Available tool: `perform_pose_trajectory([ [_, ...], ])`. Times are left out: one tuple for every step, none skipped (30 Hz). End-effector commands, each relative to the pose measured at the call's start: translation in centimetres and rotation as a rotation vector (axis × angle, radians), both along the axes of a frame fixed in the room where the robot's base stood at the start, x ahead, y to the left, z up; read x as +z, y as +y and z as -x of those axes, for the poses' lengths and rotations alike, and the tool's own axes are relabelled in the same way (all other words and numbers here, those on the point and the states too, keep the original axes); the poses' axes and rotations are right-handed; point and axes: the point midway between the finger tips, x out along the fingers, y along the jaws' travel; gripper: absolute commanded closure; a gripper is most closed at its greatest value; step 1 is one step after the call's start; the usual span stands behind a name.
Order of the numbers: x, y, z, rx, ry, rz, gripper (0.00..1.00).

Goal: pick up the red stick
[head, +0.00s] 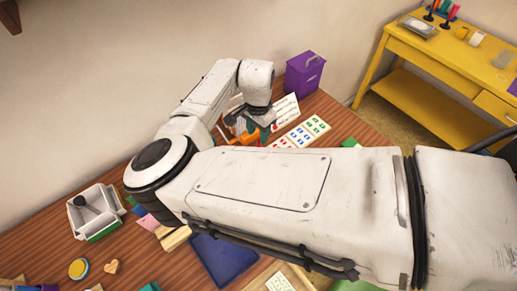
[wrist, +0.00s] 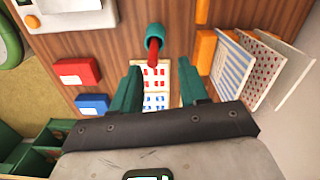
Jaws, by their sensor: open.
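In the wrist view a slim red stick (wrist: 154,55) shows together with a teal round piece (wrist: 155,38), just ahead of my gripper. I cannot tell whether the stick stands in that piece or is fixed to it. My gripper (wrist: 161,90) has its two green fingers apart, with nothing held between them. The stick's near end lies just beyond the fingertips, roughly centred on the gap. In the head view my gripper (head: 256,130) is low over the far part of the table, and my arm hides much around it. I cannot make out the stick there.
A card with red and blue marks (wrist: 155,83) lies below the gap. A red pad (wrist: 76,71) and a blue pad (wrist: 93,103) are to the left. An orange rack (wrist: 204,50) with patterned sheets stands close on the right. A purple box (head: 305,75) stands at the table's back.

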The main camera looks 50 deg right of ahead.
Motion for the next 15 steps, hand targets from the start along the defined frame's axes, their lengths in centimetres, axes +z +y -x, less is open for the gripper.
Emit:
perform_pose_trajectory([
  [-0.3,0.0,0.0,0.000,0.001,-0.001,0.56],
  [-0.4,0.0,0.1,-0.001,0.000,-0.001,0.56],
  [-0.6,0.0,0.1,-0.001,0.001,-0.001,0.56],
  [-0.8,0.1,0.2,-0.001,0.001,-0.001,0.56],
  [-1.1,0.1,0.2,-0.001,0.001,-0.001,0.56],
  [-1.5,0.2,0.4,-0.001,0.001,-0.002,0.56],
  [-1.9,0.3,0.5,-0.002,0.001,-0.002,0.56],
  [-2.3,0.4,0.6,-0.001,0.002,-0.002,0.56],
  [-2.9,0.5,0.7,-0.002,0.002,-0.003,0.56],
  [-3.3,0.5,0.8,-0.002,0.001,-0.002,0.56],
  [-3.9,0.5,0.8,-0.001,0.001,-0.003,0.56],
  [-4.4,0.5,0.8,-0.001,0.001,-0.002,0.56],
  [-4.8,0.5,0.7,0.000,0.000,-0.002,0.56],
  [-5.0,0.5,0.7,0.000,0.000,-0.002,0.56],
  [-5.3,0.5,0.7,0.000,0.000,-0.001,0.56],
])
